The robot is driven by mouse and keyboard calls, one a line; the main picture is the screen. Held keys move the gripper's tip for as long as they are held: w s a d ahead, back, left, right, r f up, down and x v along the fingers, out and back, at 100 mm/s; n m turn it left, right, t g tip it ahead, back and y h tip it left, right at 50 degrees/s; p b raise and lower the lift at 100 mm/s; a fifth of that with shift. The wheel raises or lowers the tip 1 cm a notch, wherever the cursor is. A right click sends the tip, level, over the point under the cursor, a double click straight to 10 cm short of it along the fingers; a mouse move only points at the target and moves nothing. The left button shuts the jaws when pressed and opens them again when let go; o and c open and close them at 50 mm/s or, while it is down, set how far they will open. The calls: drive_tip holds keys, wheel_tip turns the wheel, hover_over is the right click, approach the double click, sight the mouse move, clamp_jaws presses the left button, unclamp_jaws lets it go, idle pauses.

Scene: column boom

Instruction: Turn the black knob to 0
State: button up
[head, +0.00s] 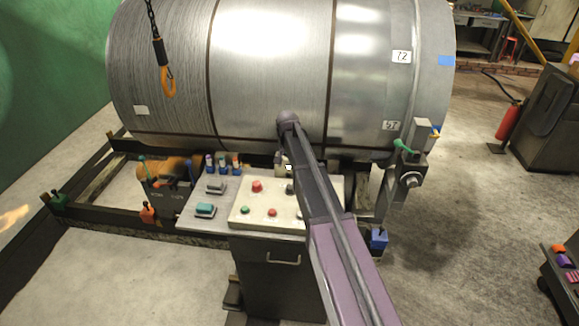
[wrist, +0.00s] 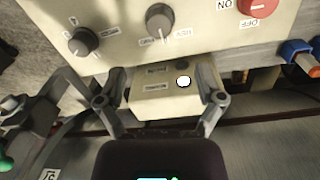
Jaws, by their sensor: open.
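The beige control panel (wrist: 120,18) fills the top of the wrist view. A dark, near-black knob (wrist: 83,40) sits at its left, with small labels around it that I cannot read surely. A greyer knob (wrist: 160,20) is to its right. My gripper (wrist: 163,82) is open, its two fingers either side of a small beige box with a white round spot (wrist: 183,81) at the panel's edge; I cannot tell if they touch it. The dark knob is up and left of the fingers, apart from them. In the head view my arm hides part of the panel (head: 240,218).
A red knob (wrist: 258,6) with ON and OFF labels is at the top right of the wrist view. A large metal drum (head: 265,70) stands behind the panel. Open floor (head: 470,220) lies to the right.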

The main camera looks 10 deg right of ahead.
drive_tip(key=s+f+n+b, duration=0.2)
drive_tip(key=s+f+b, duration=0.1)
drive_tip(key=s, duration=0.7)
drive_tip(key=s+f+n+b, duration=0.2)
drive_tip(key=s+f+b, duration=0.1)
drive_tip(key=s, duration=0.7)
drive_tip(key=s+f+n+b, duration=0.2)
drive_tip(key=s+f+b, duration=0.1)
drive_tip(key=s, duration=0.7)
drive_tip(key=shift+s+a+b, duration=0.3)
drive_tip(key=shift+s+a, duration=0.05)
drive_tip(key=shift+s, duration=0.05)
idle(1.5)
